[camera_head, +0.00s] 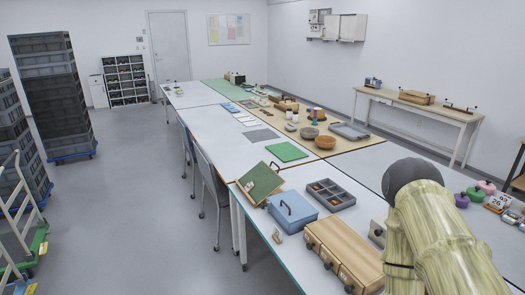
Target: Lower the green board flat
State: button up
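A green board (264,183) with a light wooden edge stands tilted near the left edge of the long white table. My arm fills the lower right of the view, well to the right of the tilted board. My gripper is not visible.
A blue case (292,211) with a black handle stands close to the tilted board's right. A grey compartment tray (331,194) and a wooden case (343,249) are further right. Chairs (212,188) stand along the table's left side. White tabletop (237,148) is clear behind the board.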

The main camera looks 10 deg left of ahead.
aim_at(266, 182)
jog(key=u, duration=0.45)
jog(key=i, duration=1.6)
jog(key=u, duration=0.45)
